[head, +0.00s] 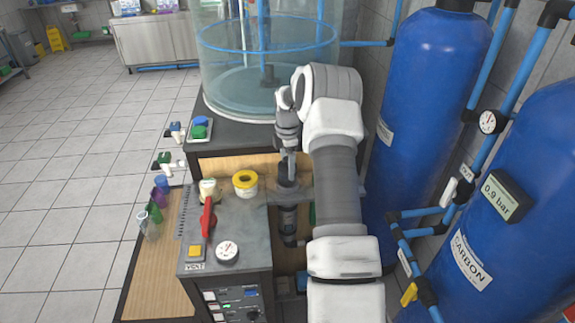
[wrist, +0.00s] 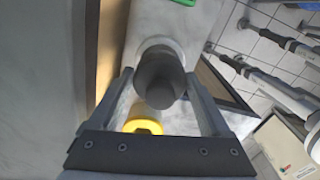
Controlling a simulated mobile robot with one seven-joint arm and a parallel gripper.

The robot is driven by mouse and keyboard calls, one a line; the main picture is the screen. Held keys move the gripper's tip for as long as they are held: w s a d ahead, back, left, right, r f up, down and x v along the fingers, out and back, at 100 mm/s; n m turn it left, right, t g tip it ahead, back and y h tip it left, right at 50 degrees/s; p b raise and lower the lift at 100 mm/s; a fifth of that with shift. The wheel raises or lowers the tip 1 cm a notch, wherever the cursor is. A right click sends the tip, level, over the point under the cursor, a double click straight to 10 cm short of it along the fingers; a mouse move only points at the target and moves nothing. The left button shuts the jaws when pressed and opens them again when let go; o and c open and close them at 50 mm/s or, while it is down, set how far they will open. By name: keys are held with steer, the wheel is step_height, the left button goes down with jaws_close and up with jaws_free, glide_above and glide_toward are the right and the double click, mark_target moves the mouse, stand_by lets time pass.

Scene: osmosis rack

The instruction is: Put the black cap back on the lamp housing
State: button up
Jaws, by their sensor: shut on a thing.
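My gripper (head: 289,163) reaches down from the arm behind the control cabinet, and its fingers are shut on the black cap (head: 287,181). In the wrist view the cap (wrist: 160,80) is a dark grey cylinder between the two fingers of the gripper (wrist: 160,88). A pale round rim shows around the far end of the cap there. In the head view the lamp housing (head: 288,219), an upright dark cylinder, stands directly below the cap. I cannot tell whether the cap is seated on it or just above it.
Blue tanks (head: 430,95) and pipes crowd the right. A clear tank (head: 265,80) stands behind.

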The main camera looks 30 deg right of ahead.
stand_by(0.3)
steer(key=o, duration=1.3)
steer(key=shift+r+p, duration=2.6)
steer(key=shift+r, duration=1.9)
steer(key=shift+c, duration=0.2)
